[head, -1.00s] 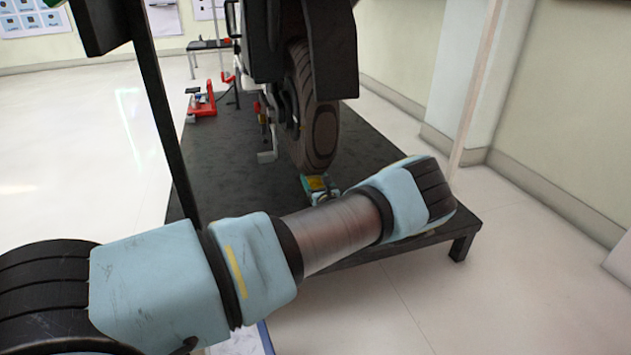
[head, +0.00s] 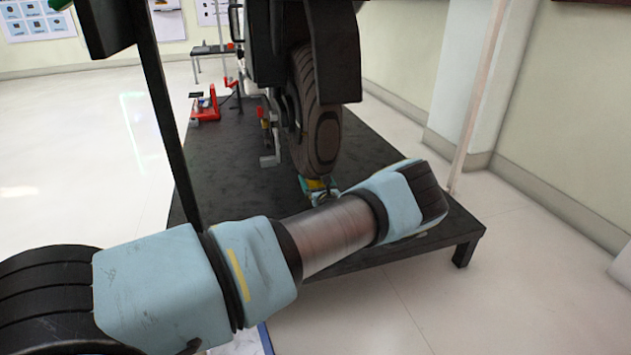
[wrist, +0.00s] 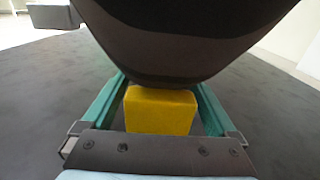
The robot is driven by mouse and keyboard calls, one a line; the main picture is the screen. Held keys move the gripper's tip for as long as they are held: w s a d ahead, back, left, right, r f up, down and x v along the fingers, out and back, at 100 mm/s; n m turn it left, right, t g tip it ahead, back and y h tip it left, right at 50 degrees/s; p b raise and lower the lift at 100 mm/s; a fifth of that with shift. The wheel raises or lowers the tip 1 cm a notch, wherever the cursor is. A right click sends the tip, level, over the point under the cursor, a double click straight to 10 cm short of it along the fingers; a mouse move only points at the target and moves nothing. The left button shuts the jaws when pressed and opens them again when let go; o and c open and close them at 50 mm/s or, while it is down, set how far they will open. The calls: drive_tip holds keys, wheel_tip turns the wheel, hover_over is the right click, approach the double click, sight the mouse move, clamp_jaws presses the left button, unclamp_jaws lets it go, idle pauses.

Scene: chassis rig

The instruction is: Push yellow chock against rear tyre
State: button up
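The yellow chock (wrist: 160,111) sits on the dark platform between my gripper's two green fingers in the wrist view. In the head view, the chock (head: 316,184) is a small yellow patch at the foot of the rear tyre (head: 318,135). The gripper there is mostly hidden behind my wrist.
The dark platform (head: 225,165) extends left and ahead, with its raised right front corner on a leg. A red stand (head: 205,104) sits on its far left. A black post (head: 165,120) rises at the left. The pale floor is clear at right.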

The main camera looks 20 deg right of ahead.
drive_tip(key=shift+o, duration=0.3)
drive_tip(key=shift+f, duration=0.1)
drive_tip(key=shift+s+p, duration=0.35)
drive_tip(key=shift+s, duration=0.25)
drive_tip(key=s+p, duration=0.1)
drive_tip(key=s, duration=0.2)
drive_tip(key=s+p, duration=0.2)
drive_tip(key=s, duration=0.1)
drive_tip(key=s+a+p, duration=0.1)
drive_tip(key=s, duration=0.2)
drive_tip(key=shift+s+a, duration=0.1)
drive_tip(key=shift+s, duration=0.05)
drive_tip(key=shift+s+a+r+p, duration=0.2)
drive_tip(key=shift+s+p, duration=0.75)
drive_tip(key=shift+s, duration=0.7)
drive_tip(key=shift+s+a+r+p, duration=0.2)
drive_tip(key=shift+s+p, duration=0.7)
drive_tip(key=shift+s, duration=0.7)
drive_tip(key=shift+s+a+r+p, duration=0.1)
drive_tip(key=shift+s+r+p, duration=0.1)
drive_tip(key=shift+s+p, duration=1.1)
drive_tip(key=shift+s+b, duration=0.3)
drive_tip(key=shift+s, duration=0.3)
drive_tip(key=shift+f, duration=0.1)
